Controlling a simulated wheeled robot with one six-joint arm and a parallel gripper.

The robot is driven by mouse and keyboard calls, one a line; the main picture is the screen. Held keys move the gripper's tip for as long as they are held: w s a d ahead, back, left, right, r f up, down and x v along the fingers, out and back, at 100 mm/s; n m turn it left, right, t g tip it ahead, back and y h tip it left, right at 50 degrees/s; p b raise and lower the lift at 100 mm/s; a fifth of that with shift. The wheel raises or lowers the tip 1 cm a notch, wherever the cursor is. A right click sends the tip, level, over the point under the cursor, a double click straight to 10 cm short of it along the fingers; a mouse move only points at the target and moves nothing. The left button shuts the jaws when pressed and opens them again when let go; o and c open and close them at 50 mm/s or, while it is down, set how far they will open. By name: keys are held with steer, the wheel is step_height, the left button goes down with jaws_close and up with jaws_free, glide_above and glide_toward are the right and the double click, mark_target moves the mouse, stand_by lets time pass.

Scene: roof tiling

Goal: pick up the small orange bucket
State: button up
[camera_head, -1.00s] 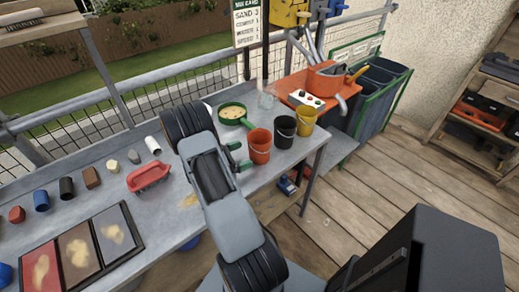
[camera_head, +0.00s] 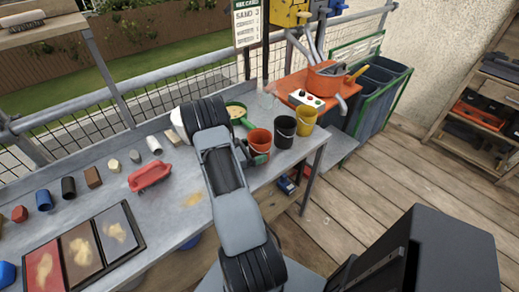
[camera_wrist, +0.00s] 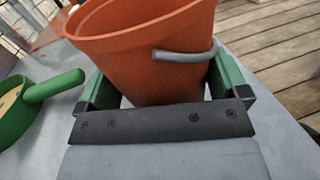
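The small orange bucket (camera_head: 259,137) stands at the right part of the grey bench, left of a black bucket. In the wrist view the bucket (camera_wrist: 150,62) fills the middle, with its grey handle hanging on the near right side. My gripper (camera_head: 254,156) is at the bucket's front left in the head view. In the wrist view its green fingers (camera_wrist: 163,88) are spread wide, one on each side of the bucket. Small gaps show beside the bucket's lower part; firm contact cannot be made out. The bucket's base is partly hidden behind my gripper.
The black bucket (camera_head: 285,132) and a yellow bucket (camera_head: 306,121) stand close on the right. A green pan (camera_wrist: 18,115) lies left of my gripper. A red brush (camera_head: 149,176) and several small blocks lie farther left on the bench (camera_head: 170,222).

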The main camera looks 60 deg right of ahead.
steer(key=shift+c, duration=1)
steer(key=shift+r, duration=0.1)
